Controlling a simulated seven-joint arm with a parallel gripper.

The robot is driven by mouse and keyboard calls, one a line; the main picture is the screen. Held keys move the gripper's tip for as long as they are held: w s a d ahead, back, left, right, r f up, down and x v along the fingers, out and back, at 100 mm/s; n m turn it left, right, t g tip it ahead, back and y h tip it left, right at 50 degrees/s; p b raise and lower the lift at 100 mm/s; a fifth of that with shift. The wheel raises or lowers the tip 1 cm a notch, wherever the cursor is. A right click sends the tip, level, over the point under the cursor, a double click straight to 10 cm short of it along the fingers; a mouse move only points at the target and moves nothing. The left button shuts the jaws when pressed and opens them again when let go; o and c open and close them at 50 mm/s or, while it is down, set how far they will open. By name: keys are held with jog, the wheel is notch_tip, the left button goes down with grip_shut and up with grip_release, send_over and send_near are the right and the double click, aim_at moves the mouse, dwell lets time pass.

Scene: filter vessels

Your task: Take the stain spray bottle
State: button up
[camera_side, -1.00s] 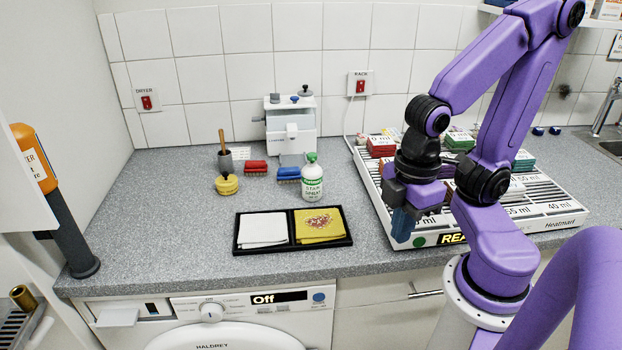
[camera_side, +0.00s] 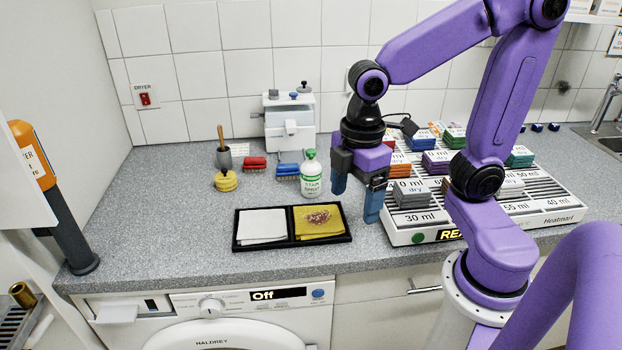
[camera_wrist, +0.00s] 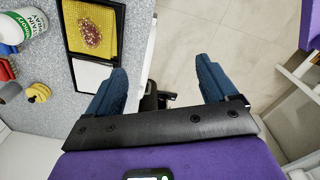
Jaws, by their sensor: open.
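The stain spray bottle (camera_side: 311,176) is white with a green cap and green lettering. It stands upright on the grey counter behind the black tray (camera_side: 292,243). It also shows at the upper left of the wrist view (camera_wrist: 18,29), partly cut off by the frame edge. My gripper (camera_side: 355,207) is open and empty, with blue fingers pointing down. It is to the right of the bottle and apart from it, near the tray's right end. In the wrist view the gripper's fingers (camera_wrist: 166,82) are spread wide with nothing between them.
The tray holds a white cloth (camera_side: 262,225) and a stained yellow cloth (camera_side: 318,221). Left of the bottle are a blue brush (camera_side: 289,170), a red brush (camera_side: 254,163) and a yellow brush (camera_side: 226,181). A heated rack (camera_side: 470,215) with cloth stacks stands right. Counter left of the tray is clear.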

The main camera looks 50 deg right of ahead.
jog(key=w+d+r+n, duration=0.1)
jog(key=w+d+r, duration=0.1)
jog(key=w, duration=0.5)
jog(key=w+d+r+n, duration=0.1)
jog(key=w+d, duration=0.2)
jog(key=w, duration=0.4)
notch_tip(320, 180, up, 2)
jog(key=n, duration=0.2)
send_over(311, 158)
jog(key=f, duration=1.7)
jog(key=shift+w+d, duration=0.15)
jog(key=shift+d, duration=0.05)
jog(key=shift+r, duration=0.1)
jog(key=c, duration=1.3)
jog(key=shift+c, duration=0.8)
jog(key=shift+r, duration=0.1)
